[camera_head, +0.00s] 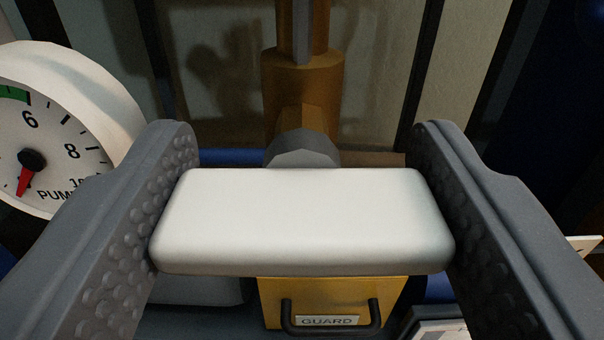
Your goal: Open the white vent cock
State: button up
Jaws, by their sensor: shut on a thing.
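The white vent cock's handle (302,220) is a rounded white bar lying crosswise in the middle of the view. My gripper (303,205) is shut on it, with one grey studded finger against its left end and the other against its right end. Behind the handle is a grey rounded hub (302,149) in front of a brass-coloured vertical pipe (301,85). The handle hides the lower part of the hub and the valve body.
A white pressure gauge (65,125) with a red needle stands close at the left. Below the handle is a yellow box (275,291) labelled GUARD with a dark pull handle (374,314). A blue pipe (225,157) runs behind. A dark panel is at the right.

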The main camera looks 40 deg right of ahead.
jog(key=shift+a+n, duration=0.15)
jog(key=shift+n, duration=0.15)
jog(key=n, duration=0.3)
jog(key=shift+w+r+n, duration=0.1)
jog(key=shift+n, duration=0.3)
jog(key=n, duration=0.3)
jog(key=n+p, duration=0.1)
jog(key=n, duration=0.1)
jog(key=shift+a, duration=0.25)
jog(key=n, duration=0.5)
jog(key=shift+w+a, duration=0.1)
jog(key=shift+w, duration=0.05)
jog(key=shift+f+n, duration=0.2)
jog(key=shift+n, duration=0.6)
jog(key=shift+f+n, duration=0.15)
jog(key=shift+n, duration=0.65)
jog(key=shift+a+f+n, duration=0.1)
jog(key=shift+n, duration=0.2)
jog(key=o, duration=1)
jog(key=shift+w, duration=0.1)
jog(key=shift+d, duration=0.2)
jog(key=shift+s, duration=0.25)
